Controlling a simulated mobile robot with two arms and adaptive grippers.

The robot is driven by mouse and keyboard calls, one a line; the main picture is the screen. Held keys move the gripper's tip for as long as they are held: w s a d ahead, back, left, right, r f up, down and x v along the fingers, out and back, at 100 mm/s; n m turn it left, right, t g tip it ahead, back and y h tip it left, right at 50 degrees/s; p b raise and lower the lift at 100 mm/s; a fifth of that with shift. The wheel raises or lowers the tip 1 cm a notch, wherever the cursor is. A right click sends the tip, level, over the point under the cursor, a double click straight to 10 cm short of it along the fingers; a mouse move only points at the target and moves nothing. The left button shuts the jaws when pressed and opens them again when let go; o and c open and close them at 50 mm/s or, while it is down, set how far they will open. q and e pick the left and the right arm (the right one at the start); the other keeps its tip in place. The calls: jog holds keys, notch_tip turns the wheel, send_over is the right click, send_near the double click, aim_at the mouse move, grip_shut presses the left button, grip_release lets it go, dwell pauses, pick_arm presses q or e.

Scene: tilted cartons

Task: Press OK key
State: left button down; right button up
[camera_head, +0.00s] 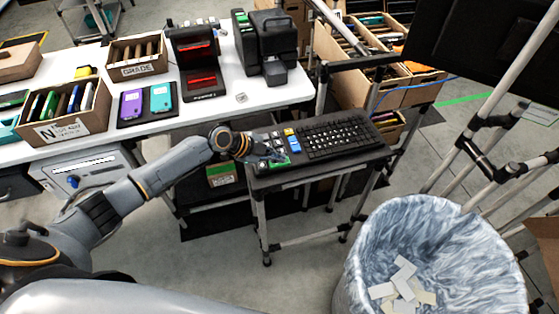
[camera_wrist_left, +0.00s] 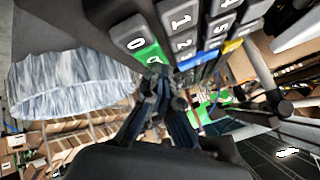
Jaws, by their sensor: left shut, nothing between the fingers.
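The keypad (camera_head: 279,143) is at the left end of a small dark stand, beside a black keyboard (camera_head: 338,138). It has grey number keys, a blue key (camera_head: 292,140) and a green key (camera_head: 281,160) near its front edge. In the left wrist view the green key (camera_wrist_left: 149,52) is beside the 0 key (camera_wrist_left: 131,44); its lettering is not readable. My left gripper (camera_head: 274,153) is shut and empty at the keypad's front left part. In the left wrist view its fingertips (camera_wrist_left: 158,82) are close to the green key; I cannot tell whether they touch. My right gripper is not in view.
A bin with a crumpled liner (camera_head: 435,215) and paper scraps stands at the lower right. The white table (camera_head: 225,105) behind holds cartons, a card reader-like device (camera_head: 195,62) and a black machine (camera_head: 270,45). Metal poles rise at the right.

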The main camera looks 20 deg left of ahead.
pick_arm(q)
jog(key=shift+r+p, duration=0.35)
jog(key=shift+r, duration=0.5)
jog(key=shift+r, duration=0.1)
jog(key=shift+r+p, duration=1.6)
jog(key=shift+r, duration=0.85)
jog(key=shift+f, duration=0.1)
